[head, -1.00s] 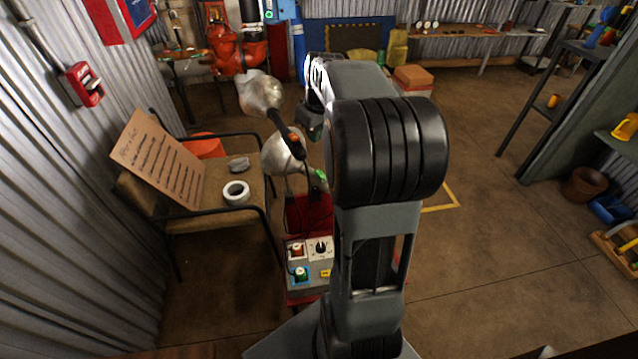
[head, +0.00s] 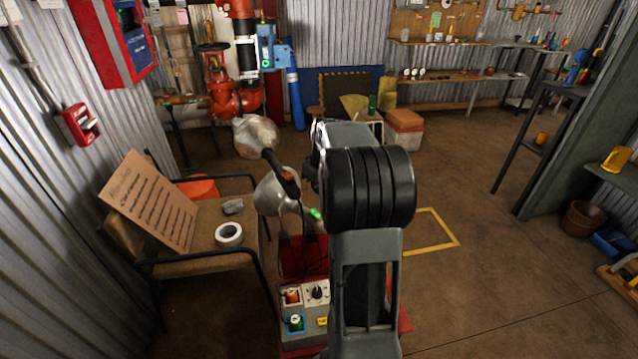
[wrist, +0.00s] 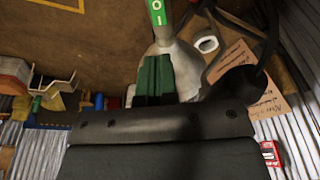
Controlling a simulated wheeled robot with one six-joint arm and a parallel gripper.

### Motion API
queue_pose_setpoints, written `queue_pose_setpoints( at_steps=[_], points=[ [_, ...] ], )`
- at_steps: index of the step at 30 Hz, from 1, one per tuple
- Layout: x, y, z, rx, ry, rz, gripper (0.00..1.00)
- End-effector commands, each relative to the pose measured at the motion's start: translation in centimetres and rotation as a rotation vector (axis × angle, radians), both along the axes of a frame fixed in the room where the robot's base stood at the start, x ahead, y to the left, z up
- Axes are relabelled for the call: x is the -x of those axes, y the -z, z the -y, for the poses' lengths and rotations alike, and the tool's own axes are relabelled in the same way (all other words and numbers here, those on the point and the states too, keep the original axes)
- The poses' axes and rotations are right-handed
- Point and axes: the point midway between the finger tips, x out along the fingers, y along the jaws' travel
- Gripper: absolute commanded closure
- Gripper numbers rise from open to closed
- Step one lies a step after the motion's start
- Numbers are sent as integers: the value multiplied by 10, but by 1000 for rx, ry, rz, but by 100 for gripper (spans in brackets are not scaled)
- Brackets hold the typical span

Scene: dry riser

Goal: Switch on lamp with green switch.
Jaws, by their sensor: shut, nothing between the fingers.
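A lamp (head: 276,192) with a dull silver shade stands behind the red cart, partly hidden by my arm. Its green switch (head: 314,214) shows just left of my arm. In the wrist view the green switch (wrist: 157,12) is at the top edge, with white O and I marks, and the silver shade (wrist: 184,62) lies below it. My gripper (wrist: 154,58) is shut and empty, with its dark green fingers pointing toward the switch. In that picture a small gap shows between fingertips and switch; the depth is unclear. In the head view my arm hides the gripper.
A second silver lamp (head: 256,137) with a dark handle and an orange part (head: 289,175) is close by. A chair (head: 190,240) holds a cardboard sign (head: 150,200) and a tape roll (head: 229,234). A control box (head: 305,310) sits on the cart.

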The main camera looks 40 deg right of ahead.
Motion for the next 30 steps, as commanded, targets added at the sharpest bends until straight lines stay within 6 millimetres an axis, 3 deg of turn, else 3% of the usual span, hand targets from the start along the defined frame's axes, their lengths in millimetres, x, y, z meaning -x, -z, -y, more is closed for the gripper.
queue_pose_setpoints(
  at_steps=[1, 6, 15, 30],
  points=[
    [-2, 13, -1, -2, -2, -3, 100],
    [-8, 44, -2, -2, -2, -3, 100],
    [-15, 81, -2, -1, -1, -1, 100],
    [-18, 92, -2, 0, 0, 0, 100]
  ],
)
